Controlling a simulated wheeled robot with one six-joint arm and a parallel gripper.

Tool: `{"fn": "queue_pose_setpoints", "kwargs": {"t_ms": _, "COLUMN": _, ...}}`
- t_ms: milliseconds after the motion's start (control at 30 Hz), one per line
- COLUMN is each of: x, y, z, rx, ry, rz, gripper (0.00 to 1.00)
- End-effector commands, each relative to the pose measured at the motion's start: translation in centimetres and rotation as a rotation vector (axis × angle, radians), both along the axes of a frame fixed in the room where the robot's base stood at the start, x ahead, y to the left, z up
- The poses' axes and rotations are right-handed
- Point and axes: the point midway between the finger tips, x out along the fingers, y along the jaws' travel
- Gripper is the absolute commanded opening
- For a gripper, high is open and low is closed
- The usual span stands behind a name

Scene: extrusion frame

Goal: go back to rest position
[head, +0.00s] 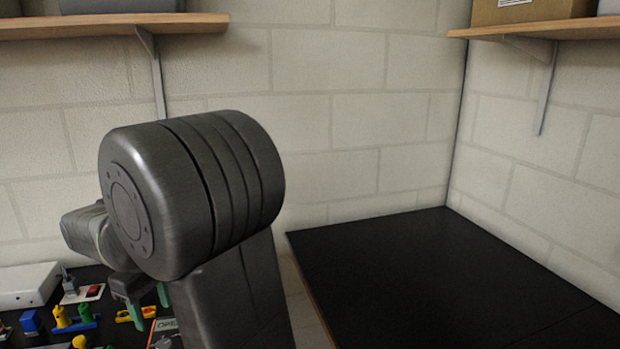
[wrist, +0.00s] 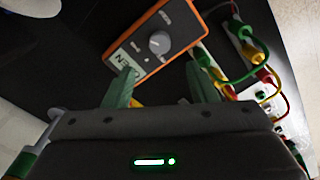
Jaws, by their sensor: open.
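My gripper (wrist: 160,85) is open, with its two green fingers apart and nothing between them in the wrist view. Beyond the fingertips lies an orange-edged grey box (wrist: 155,42) with a round knob. In the head view my gripper (head: 148,303) shows low at the left, partly hidden behind my large dark arm joint. The same orange-edged box (head: 163,325) shows only as a corner beside a finger.
A dark table at the left holds a white box (head: 28,285), a blue block (head: 31,321) and yellow, green and red connectors (head: 75,318). A bare black tabletop (head: 440,275) stands at the right. Wooden shelves (head: 110,25) hang on the block walls.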

Motion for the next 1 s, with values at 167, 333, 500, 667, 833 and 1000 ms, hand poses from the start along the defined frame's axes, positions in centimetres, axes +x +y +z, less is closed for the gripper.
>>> {"fn": "queue_pose_setpoints", "kwargs": {"t_ms": 167, "x": 0.0, "y": 0.1, "z": 3.8, "rx": 0.004, "ry": -0.003, "rz": 0.0, "gripper": 0.52}}
{"fn": "queue_pose_setpoints", "kwargs": {"t_ms": 333, "x": -0.1, "y": -0.1, "z": 2.4, "rx": -0.005, "ry": 0.004, "rz": 0.0, "gripper": 0.52}}
{"fn": "queue_pose_setpoints", "kwargs": {"t_ms": 500, "x": 0.0, "y": -0.1, "z": -1.0, "rx": -0.005, "ry": 0.004, "rz": 0.0, "gripper": 0.52}}
{"fn": "queue_pose_setpoints", "kwargs": {"t_ms": 667, "x": -0.1, "y": -0.1, "z": -4.2, "rx": -0.005, "ry": 0.004, "rz": 0.0, "gripper": 0.52}}
{"fn": "queue_pose_setpoints", "kwargs": {"t_ms": 833, "x": -0.1, "y": -0.1, "z": -7.7, "rx": -0.005, "ry": 0.004, "rz": 0.0, "gripper": 0.52}}
{"fn": "queue_pose_setpoints", "kwargs": {"t_ms": 1000, "x": 0.0, "y": 0.0, "z": -9.1, "rx": 0.001, "ry": 0.0, "rz": -0.071, "gripper": 0.52}}
